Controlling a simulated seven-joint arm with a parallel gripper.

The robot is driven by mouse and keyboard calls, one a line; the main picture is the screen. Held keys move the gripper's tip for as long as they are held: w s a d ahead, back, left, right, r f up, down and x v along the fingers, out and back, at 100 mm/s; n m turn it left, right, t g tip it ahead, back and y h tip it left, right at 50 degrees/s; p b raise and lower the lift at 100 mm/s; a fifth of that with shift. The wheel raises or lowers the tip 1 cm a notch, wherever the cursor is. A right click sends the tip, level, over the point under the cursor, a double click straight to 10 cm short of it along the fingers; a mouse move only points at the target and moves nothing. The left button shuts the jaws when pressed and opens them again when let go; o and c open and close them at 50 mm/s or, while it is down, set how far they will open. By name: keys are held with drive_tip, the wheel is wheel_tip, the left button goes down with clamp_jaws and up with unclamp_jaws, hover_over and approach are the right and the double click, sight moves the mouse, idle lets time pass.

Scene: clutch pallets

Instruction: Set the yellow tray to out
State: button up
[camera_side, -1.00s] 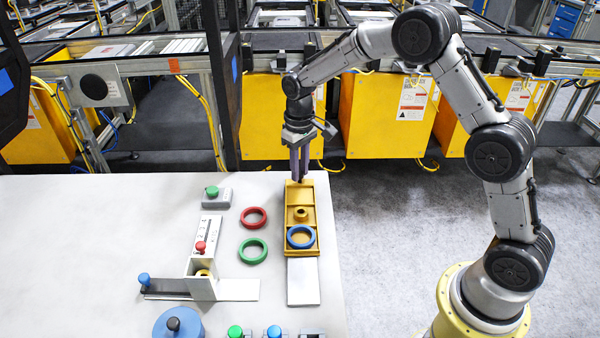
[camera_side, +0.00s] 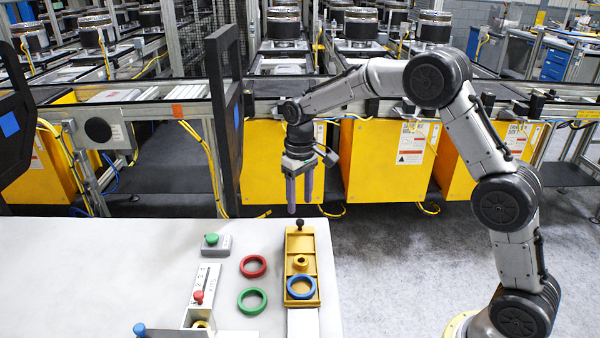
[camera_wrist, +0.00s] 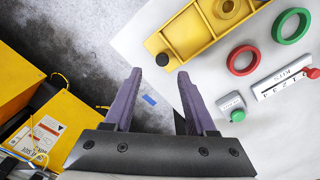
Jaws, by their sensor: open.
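The yellow tray (camera_side: 302,253) lies near the table's right edge, at the far end of its white rail (camera_side: 303,323). A black knob (camera_side: 299,224) stands at the tray's far end. The tray bears a yellow hub (camera_side: 301,262) and a blue ring (camera_side: 301,278) in its near compartment. In the wrist view the tray (camera_wrist: 178,38) and its knob (camera_wrist: 162,60) also show; the blue ring does not. My gripper (camera_side: 301,209) is open and empty above the knob, fingers pointing down, apart from it. In the wrist view the knob appears between the fingertips (camera_wrist: 159,72).
A red ring (camera_side: 253,257) and a green ring (camera_side: 252,292) lie left of the tray. A grey box with a green button (camera_side: 212,239) and a marked slide with a red knob (camera_side: 197,297) stand further left.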

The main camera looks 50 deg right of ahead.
wheel_tip(320, 180, up, 9)
drive_tip(key=shift+f, duration=0.15)
idle(0.4)
drive_tip(key=s+r+t, duration=0.4)
drive_tip(key=s+r, duration=0.9)
drive_tip(key=s, duration=0.3)
drive_tip(key=s+f, duration=0.5)
drive_tip(key=s, duration=0.3)
drive_tip(key=s+f+t, duration=0.1)
drive_tip(key=s+f, duration=0.4)
drive_tip(key=s, duration=0.3)
drive_tip(key=shift+a+t, duration=0.3)
drive_tip(key=shift+a, duration=0.05)
drive_tip(key=shift+s+r, duration=0.1)
